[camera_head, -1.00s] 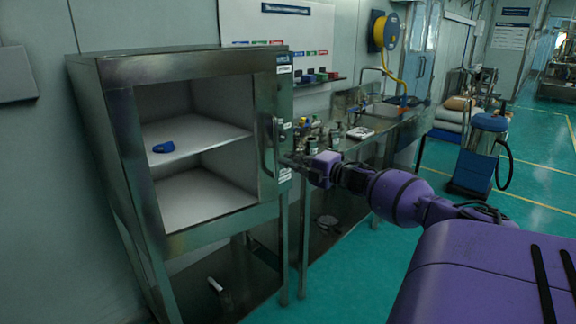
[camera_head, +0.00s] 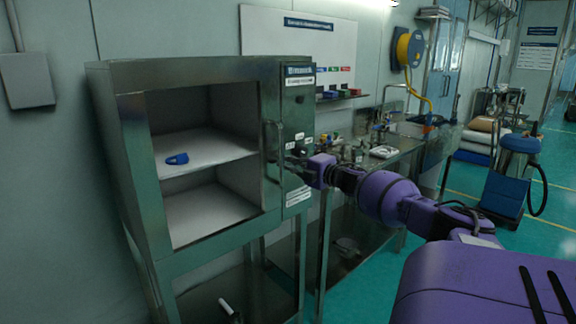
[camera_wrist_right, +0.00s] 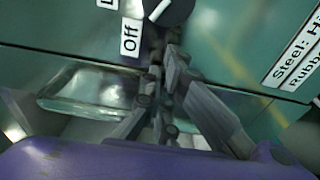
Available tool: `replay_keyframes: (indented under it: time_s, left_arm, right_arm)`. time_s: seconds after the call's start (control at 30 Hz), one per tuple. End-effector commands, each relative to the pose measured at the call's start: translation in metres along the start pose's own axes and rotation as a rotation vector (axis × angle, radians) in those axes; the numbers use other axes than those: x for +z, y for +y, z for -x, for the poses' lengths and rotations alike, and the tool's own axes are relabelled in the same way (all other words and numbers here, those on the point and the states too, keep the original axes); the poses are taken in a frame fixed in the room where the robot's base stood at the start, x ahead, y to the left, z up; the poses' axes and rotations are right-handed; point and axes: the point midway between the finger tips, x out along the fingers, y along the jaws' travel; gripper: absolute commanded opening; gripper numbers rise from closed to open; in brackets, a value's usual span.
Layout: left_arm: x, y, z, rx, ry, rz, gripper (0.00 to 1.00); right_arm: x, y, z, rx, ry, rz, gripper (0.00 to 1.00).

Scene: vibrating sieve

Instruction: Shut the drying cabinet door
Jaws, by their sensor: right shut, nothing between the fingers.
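The drying cabinet (camera_head: 215,67) is a steel box on legs at the left of the head view. Its framed door (camera_head: 134,150) lies about flush with the front; I cannot tell whether a slim gap is left. The shelves show through the door's large window or opening. An upright door handle (camera_head: 273,152) is on the door's right side. My right gripper (camera_head: 292,163) is shut and empty, just right of the handle, in front of the control panel (camera_head: 298,130). In the wrist view its fingertips (camera_wrist_right: 168,55) are close to a dark knob (camera_wrist_right: 170,8) by an "Off" label. My left gripper is not in view.
A blue object (camera_head: 177,159) lies on the upper shelf. A steel bench (camera_head: 400,140) with small items stands right of the cabinet. A blue wheeled unit (camera_head: 507,180) is on the green floor at the right.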

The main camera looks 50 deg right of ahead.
Motion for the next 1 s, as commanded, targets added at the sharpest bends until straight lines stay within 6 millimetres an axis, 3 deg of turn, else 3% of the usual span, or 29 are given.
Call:
replay_keyframes:
  time_s: [0.57, 1.0]
  left_arm:
    - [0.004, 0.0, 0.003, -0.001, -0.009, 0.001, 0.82]
    - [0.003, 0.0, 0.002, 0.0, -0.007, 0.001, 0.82]
  right_arm:
    - [0.001, -0.002, 0.007, -0.003, -0.002, -0.001, 0.0]
    - [0.001, -0.003, 0.068, -0.005, -0.002, 0.0, 0.0]
